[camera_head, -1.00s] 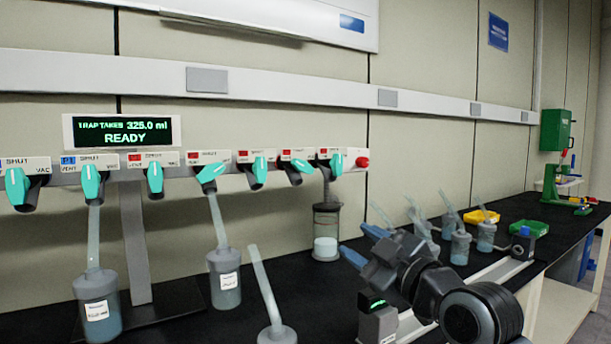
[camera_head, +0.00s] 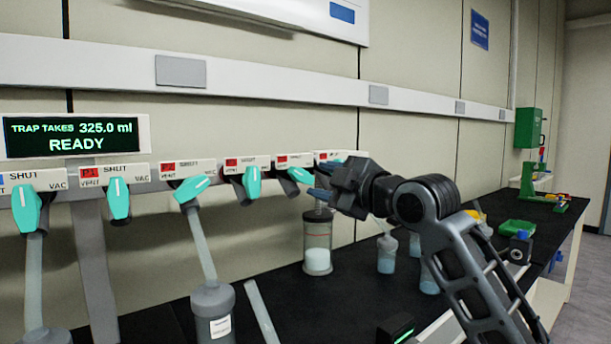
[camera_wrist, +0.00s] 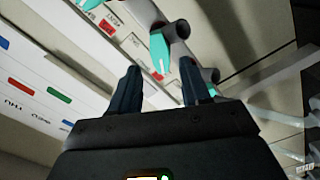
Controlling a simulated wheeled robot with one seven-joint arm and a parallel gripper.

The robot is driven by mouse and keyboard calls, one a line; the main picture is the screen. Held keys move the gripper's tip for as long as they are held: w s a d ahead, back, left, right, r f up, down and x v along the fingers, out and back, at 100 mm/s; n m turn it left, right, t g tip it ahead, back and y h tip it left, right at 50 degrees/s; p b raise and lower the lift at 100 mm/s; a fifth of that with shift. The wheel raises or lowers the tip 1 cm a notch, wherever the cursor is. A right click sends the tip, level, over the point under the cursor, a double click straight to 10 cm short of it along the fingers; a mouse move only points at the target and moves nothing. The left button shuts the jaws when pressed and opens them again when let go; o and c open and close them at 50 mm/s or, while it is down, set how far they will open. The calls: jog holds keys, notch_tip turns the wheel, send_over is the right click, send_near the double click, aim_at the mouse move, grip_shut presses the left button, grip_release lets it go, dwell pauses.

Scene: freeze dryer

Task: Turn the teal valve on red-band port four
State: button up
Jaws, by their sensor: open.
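A row of teal valves runs along the manifold under small labels. Counting red-band labels from the left, the fourth has a tilted teal valve (camera_head: 299,175); its number is too small to read. My gripper (camera_head: 322,181) is open and empty, its blue fingers just right of that valve, with no clear contact. The last red-band port, at the right end, is partly hidden behind my gripper. In the wrist view my open gripper (camera_wrist: 160,88) faces the manifold. A teal valve (camera_wrist: 158,52) shows beyond the fingertips, and some teal shows between the fingers. I cannot tell which ports these are.
A flask (camera_head: 213,312) hangs by a tube from the second red-band port. A clear jar with white contents (camera_head: 317,250) stands below my gripper. Small flasks (camera_head: 387,253) stand behind my arm. The display (camera_head: 76,136) reads 325.0 ml, READY. The black bench is partly clear.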

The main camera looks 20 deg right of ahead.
aim_at(304, 177)
jog(key=shift+p+x, duration=0.35)
jog(key=shift+x, duration=2.25)
jog(key=shift+c, duration=0.5)
grip_shut()
